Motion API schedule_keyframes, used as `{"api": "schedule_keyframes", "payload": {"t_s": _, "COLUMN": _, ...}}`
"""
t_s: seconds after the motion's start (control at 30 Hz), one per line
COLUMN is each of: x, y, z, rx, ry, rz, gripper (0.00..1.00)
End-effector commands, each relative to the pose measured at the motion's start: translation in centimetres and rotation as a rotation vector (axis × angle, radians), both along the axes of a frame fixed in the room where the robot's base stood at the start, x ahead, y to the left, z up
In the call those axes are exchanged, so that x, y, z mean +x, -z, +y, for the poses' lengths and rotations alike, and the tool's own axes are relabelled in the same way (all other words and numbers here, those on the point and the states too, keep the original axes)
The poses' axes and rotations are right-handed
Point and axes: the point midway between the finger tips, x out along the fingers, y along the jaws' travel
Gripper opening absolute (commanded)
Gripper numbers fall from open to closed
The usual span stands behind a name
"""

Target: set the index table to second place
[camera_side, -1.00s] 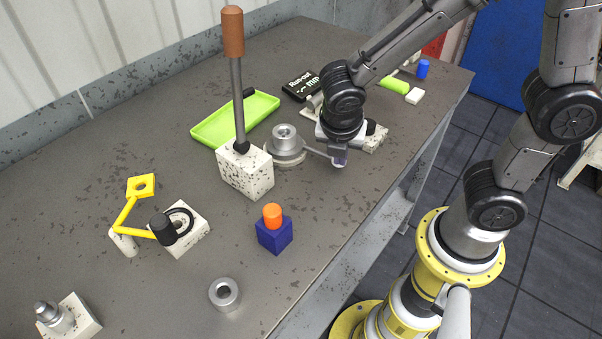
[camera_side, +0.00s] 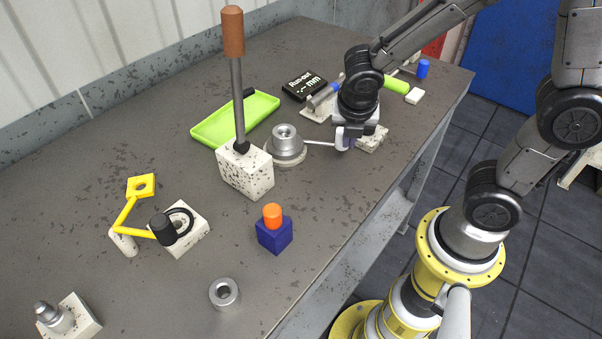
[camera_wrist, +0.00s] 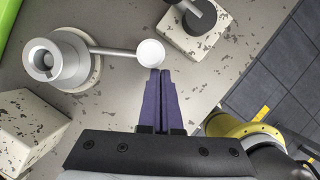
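The index table is a round grey metal hub (camera_side: 285,141) on a pale base, with a thin arm ending in a white ball knob; in the wrist view the hub (camera_wrist: 56,60) is at upper left and the knob (camera_wrist: 151,53) at top centre. The arm points right in the side view. My gripper (camera_wrist: 160,74) has its purple fingers together, with the tips right at the knob's lower edge, beside it rather than around it. Contact is hard to tell. In the side view my gripper (camera_side: 346,142) partly hides the knob. No place marks are readable.
A lever press (camera_side: 245,168) with a tall brown-handled lever stands left of the hub. A green tray (camera_side: 215,122) and black readout (camera_side: 304,86) lie behind. A speckled block with a dark knob (camera_wrist: 198,18) is close right. A blue block (camera_side: 274,236) stands in front.

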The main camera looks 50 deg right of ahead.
Motion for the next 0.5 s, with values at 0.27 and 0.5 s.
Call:
{"api": "schedule_keyframes", "payload": {"t_s": 0.27, "x": 0.16, "y": 0.01, "z": -0.39, "rx": -0.002, "ry": 0.001, "rz": 0.001, "gripper": 0.0}}
{"api": "schedule_keyframes", "payload": {"t_s": 0.5, "x": 0.2, "y": -0.01, "z": -0.49, "rx": -0.004, "ry": 0.0, "rz": 0.001, "gripper": 0.0}}
